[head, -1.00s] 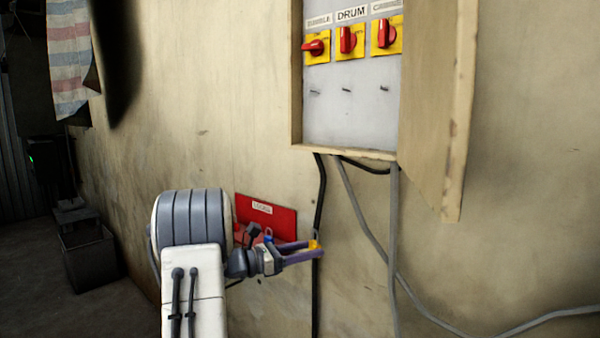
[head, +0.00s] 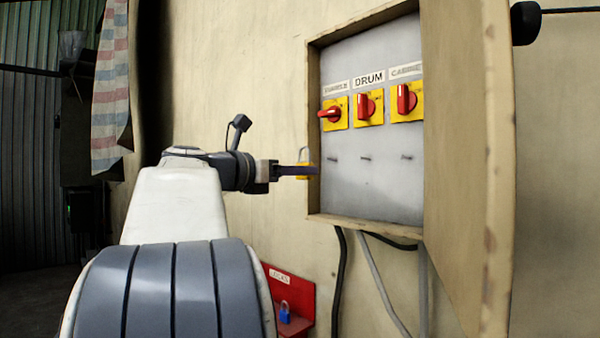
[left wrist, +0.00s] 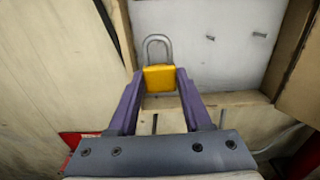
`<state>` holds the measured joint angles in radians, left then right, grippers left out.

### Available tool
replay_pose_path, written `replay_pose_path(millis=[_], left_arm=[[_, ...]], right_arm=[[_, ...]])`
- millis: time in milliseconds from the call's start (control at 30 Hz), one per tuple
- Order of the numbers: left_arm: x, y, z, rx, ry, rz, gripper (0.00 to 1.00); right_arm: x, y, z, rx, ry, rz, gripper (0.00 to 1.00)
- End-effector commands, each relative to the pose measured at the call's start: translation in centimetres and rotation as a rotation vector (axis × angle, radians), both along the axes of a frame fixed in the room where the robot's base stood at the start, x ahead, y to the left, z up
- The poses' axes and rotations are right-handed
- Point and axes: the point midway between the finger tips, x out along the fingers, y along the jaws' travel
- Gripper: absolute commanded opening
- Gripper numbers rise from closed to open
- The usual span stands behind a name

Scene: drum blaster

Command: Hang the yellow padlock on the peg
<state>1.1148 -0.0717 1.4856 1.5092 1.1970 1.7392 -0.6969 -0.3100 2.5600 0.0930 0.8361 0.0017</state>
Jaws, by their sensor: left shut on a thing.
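The yellow padlock (head: 303,170) is held at the tips of my left gripper (head: 300,172), just left of the switch box's left edge in the head view. In the left wrist view the padlock (left wrist: 159,78) sits upright between the two purple fingers of the left gripper (left wrist: 160,85), its grey shackle pointing up. Three small pegs stick out of the grey panel below the switches: a left peg (head: 333,159), a middle peg (head: 366,158) and a right peg (head: 407,157). The padlock is apart from them. My right gripper is not in view.
The wooden switch box (head: 314,130) has raised edges, and its open door (head: 468,150) stands out on the right. Red rotary switches on yellow plates (head: 369,108) sit above the pegs. A red holder (head: 302,320) with a blue padlock (head: 284,311) is below on the wall.

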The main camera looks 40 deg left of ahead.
Motion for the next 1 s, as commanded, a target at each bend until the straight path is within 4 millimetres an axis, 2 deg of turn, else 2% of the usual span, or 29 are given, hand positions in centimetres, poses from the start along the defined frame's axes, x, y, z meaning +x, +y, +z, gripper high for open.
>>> replay_pose_path(millis=[1000], left_arm=[[6.0, -0.4, -0.6, 0.0, 0.0, -0.002, 0.05]], right_arm=[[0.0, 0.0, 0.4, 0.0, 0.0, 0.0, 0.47]])
